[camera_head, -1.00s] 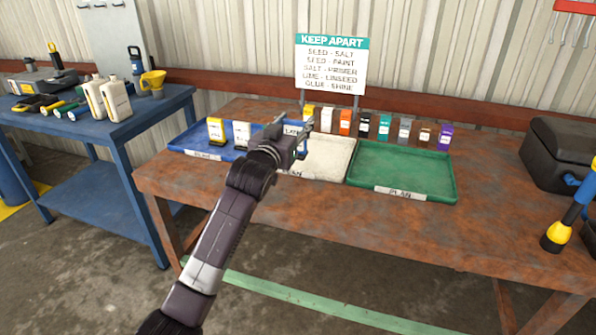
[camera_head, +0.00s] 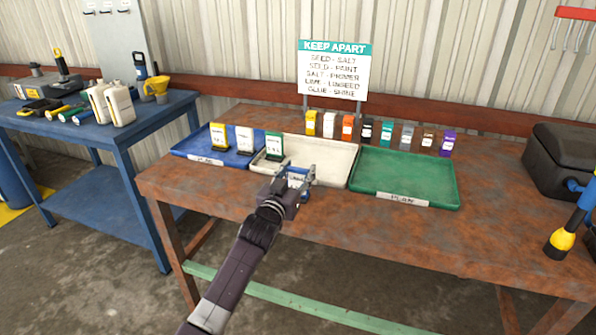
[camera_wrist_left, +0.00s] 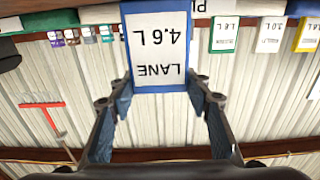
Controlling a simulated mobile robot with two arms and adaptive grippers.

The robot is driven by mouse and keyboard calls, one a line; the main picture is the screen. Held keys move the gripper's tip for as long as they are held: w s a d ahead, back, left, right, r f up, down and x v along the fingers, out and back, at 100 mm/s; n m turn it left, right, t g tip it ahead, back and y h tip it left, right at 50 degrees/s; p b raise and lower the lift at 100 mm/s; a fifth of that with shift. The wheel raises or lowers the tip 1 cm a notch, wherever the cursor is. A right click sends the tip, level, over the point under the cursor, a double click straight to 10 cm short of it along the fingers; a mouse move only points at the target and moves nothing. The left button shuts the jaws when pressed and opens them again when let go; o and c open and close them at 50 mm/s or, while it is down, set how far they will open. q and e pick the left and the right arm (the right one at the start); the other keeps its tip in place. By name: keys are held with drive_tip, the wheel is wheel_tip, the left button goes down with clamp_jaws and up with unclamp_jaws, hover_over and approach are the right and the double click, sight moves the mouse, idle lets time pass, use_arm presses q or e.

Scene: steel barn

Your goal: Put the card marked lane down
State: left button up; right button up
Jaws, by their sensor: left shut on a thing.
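The lane card (camera_wrist_left: 159,45) is white with a blue border and reads "LANE 4.6 L" upside down in the left wrist view. My left gripper (camera_head: 299,174) is shut on it, one finger at each side. In the head view the card (camera_head: 297,179) is mostly hidden by the gripper, over the front edge of the white tray (camera_head: 330,154). A green-topped card (camera_head: 274,147) stands in the white tray, left of the gripper. A yellow card (camera_head: 219,138) and a white card (camera_head: 244,141) stand in the blue tray (camera_head: 190,146). My right gripper is out of view.
A green tray (camera_head: 405,174) labelled "PLAN" is empty. Several coloured packs stand in a row behind the trays, below a "KEEP APART" sign (camera_head: 333,70). A black case (camera_head: 560,160) is at the right. The rusty table (camera_head: 480,235) is clear in front.

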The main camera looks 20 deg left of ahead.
use_arm(q)
drive_tip(key=shift+f, duration=0.1)
drive_tip(key=o, duration=1.5)
drive_tip(key=shift+s, duration=0.1)
drive_tip(key=s, duration=1.1)
drive_tip(key=shift+s+a, duration=0.25)
drive_tip(key=shift+s, duration=0.15)
